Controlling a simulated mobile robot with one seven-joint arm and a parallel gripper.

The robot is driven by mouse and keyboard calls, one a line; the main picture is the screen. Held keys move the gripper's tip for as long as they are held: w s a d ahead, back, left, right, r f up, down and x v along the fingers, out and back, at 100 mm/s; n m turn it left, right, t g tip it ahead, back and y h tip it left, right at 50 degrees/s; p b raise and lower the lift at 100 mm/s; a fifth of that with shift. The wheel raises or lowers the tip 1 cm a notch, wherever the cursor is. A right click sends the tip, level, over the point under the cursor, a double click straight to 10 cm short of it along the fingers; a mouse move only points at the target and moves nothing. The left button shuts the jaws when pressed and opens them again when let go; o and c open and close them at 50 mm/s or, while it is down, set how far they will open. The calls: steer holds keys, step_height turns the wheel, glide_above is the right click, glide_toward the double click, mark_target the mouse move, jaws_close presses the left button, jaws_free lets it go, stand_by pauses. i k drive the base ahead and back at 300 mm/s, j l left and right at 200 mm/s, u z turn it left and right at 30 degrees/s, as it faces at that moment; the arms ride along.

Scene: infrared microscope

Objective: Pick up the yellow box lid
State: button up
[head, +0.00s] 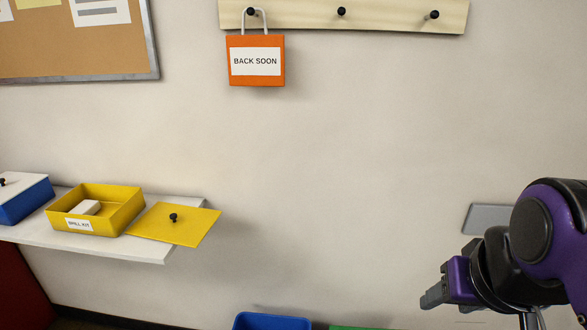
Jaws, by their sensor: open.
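The yellow box lid (187,228) lies flat on the white shelf, to the right of the open yellow box. It has a small black knob (173,217) on top, and its right part reaches past the shelf's edge. The yellow box (133,211) carries a "SPILL KIT" label and holds a white block (86,208). My gripper (430,302) is at the lower right, far from the lid and pointing left. It is open, and I see nothing in it.
The white shelf (140,249) also bears a blue box (22,205) with a white lid at the far left. An orange "BACK SOON" sign (255,80) hangs from a peg rail (385,14) above. A blue bin (271,321) stands low. The space between lid and gripper looks clear.

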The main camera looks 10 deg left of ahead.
mark_target(185, 226)
steer(key=j+z, duration=0.25)
steer(key=j, duration=2.25)
